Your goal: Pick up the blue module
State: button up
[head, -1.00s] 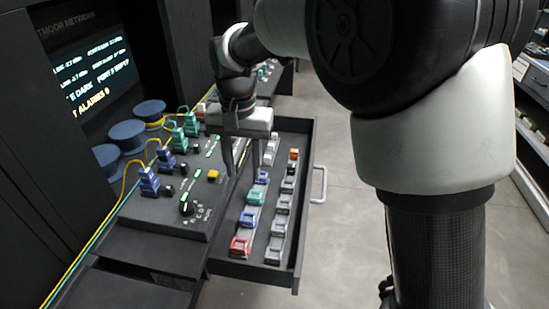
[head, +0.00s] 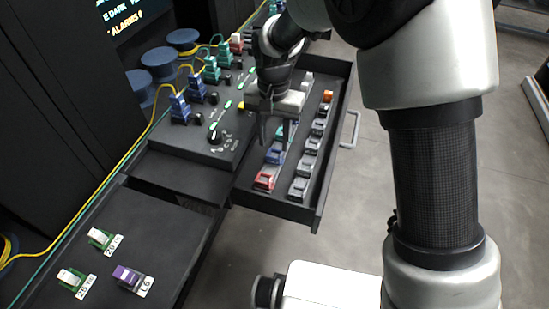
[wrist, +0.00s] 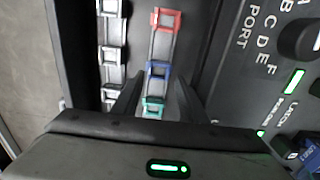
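The blue module (head: 273,156) sits in the left row of the open drawer, between a red module (head: 264,181) and a teal one. In the wrist view the blue module (wrist: 158,70) lies ahead of the fingertips, between the red module (wrist: 166,20) and the teal module (wrist: 152,106). My gripper (head: 274,142) points down over this row, its fingers apart and nothing between them that it grips. In the wrist view my gripper (wrist: 158,82) has one finger on each side of the row. The height of the fingertips above the modules is unclear.
The drawer (head: 327,190) has raised walls and a second row of grey modules (head: 299,188). A panel (head: 190,143) with blue and teal connectors stands left of it. Green modules (head: 100,238) and a purple module (head: 127,276) lie on a dark surface at lower left.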

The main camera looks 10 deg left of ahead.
aim_at(275, 155)
notch_tip(275, 155, down, 5)
jog(key=shift+s+d+r+b, duration=0.1)
jog(key=shift+b, duration=0.35)
jog(key=c, duration=0.7)
